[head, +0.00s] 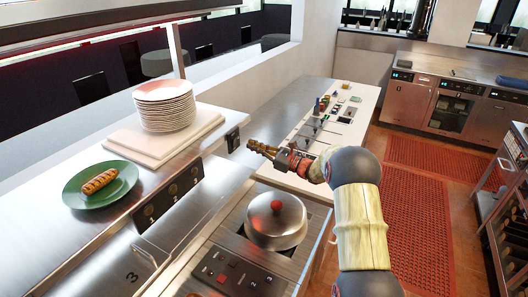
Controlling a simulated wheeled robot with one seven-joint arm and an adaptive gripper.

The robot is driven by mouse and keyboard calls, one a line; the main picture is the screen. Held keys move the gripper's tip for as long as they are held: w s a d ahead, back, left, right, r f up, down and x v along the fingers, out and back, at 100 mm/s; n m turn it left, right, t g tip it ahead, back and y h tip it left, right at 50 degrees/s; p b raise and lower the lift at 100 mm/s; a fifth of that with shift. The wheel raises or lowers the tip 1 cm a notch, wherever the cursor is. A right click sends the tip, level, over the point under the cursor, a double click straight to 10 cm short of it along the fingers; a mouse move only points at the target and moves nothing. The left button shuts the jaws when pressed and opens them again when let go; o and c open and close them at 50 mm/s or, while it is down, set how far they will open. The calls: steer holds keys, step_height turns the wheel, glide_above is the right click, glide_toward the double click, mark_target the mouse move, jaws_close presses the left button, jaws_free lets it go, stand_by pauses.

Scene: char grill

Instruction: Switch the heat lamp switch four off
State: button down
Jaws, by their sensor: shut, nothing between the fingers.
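A black switch panel (172,193) with several small round switches is set in the front edge of the steel shelf. A separate small black switch plate (232,139) sits on the same edge farther to the right, below the plate stack. Its number and position are too small to read, and I cannot tell which switch is four. My gripper (252,146) reaches in from the right, its brass-coloured fingers shut and empty. In the picture its tips are just right of the small plate, with a narrow gap visible; whether they touch it in depth is unclear.
On the shelf (30,240) are a green plate (75,192) with a sausage and a white plate stack (165,108) on a board. Below are a domed lid (276,222) with a red knob and a numbered button panel (235,272). A counter with containers (345,100) lies beyond.

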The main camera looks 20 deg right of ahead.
mark_target(236, 139)
steer(key=x, duration=0.5)
steer(key=shift+w+a+r+g+h+p, duration=0.2)
steer(key=shift+r+g+h+p, duration=0.1)
steer(key=shift+p, duration=0.35)
steer(key=shift+r+g+h+p, duration=0.35)
steer(key=shift+g+h+p, duration=0.05)
steer(key=shift+p, duration=0.4)
steer(key=shift+w+a+f, duration=0.1)
steer(key=shift+f, duration=0.2)
steer(key=shift+s+d+f, duration=0.1)
steer(key=shift+s+d, duration=0.1)
steer(key=r+b+v, duration=0.1)
steer(key=v, duration=1.2)
steer(key=shift+d, duration=0.2)
